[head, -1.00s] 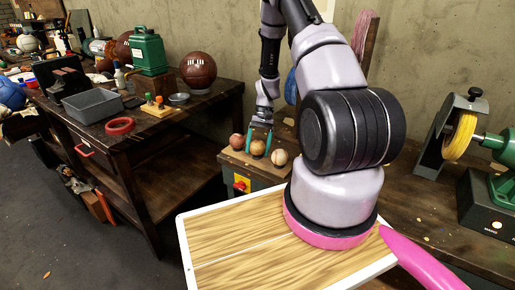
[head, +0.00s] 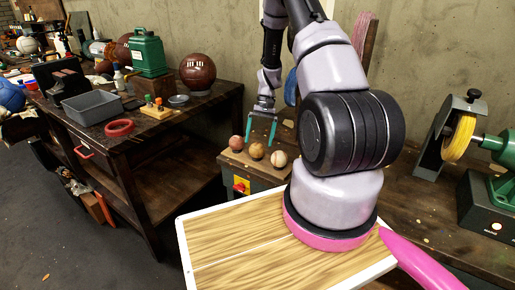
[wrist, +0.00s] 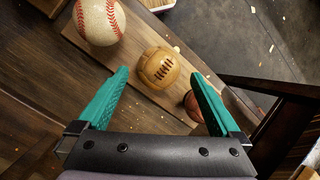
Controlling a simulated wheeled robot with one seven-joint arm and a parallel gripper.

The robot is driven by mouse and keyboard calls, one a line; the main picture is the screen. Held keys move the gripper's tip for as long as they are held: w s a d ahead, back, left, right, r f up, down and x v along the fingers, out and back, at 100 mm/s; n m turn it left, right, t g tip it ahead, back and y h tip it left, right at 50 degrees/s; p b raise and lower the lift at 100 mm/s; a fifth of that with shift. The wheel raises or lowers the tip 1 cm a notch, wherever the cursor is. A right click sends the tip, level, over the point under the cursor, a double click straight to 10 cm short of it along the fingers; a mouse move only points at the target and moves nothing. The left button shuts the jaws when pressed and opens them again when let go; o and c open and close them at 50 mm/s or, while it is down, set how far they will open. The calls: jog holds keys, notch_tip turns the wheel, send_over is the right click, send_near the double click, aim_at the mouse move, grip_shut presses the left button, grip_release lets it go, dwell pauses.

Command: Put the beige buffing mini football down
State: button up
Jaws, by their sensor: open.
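The beige buffing mini football (head: 257,151) is a small tan ball with dark lacing. It rests on a wooden board between a reddish-brown ball (head: 236,143) and a white baseball (head: 279,158). In the wrist view the beige ball (wrist: 159,67) lies ahead of the fingertips, apart from both. My gripper (head: 261,126) is above the balls, with its teal fingers spread and nothing between them. The wrist view also shows my open gripper (wrist: 162,74). The baseball (wrist: 99,20) is at upper left there, and the reddish ball (wrist: 193,105) is partly hidden behind the right finger.
The wooden board (wrist: 135,57) sits on a grey box with a red knob on a yellow plate (head: 241,184). The workbench at left holds a grey tray (head: 92,106), a red ring (head: 119,128) and a large brown ball (head: 197,71). A green buffing machine (head: 493,166) stands at right.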

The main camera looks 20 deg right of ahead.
jog(key=shift+v, duration=1.7)
jog(key=s+a+r+t+h, duration=0.1)
jog(key=s+a+r+t, duration=0.15)
jog(key=r, duration=1.05)
jog(key=s+a+r+t, duration=0.2)
jog(key=a+r, duration=0.1)
jog(key=r, duration=1)
jog(key=s+a+r+t, duration=0.2)
jog(key=s+r+t, duration=0.1)
jog(key=s+r, duration=0.4)
jog(key=s+a+r+t, duration=0.3)
jog(key=s+r, duration=0.3)
jog(key=s, duration=0.6)
jog(key=shift+s+r+h, duration=0.3)
jog(key=shift+r+h, duration=0.1)
jog(key=shift+a, duration=0.1)
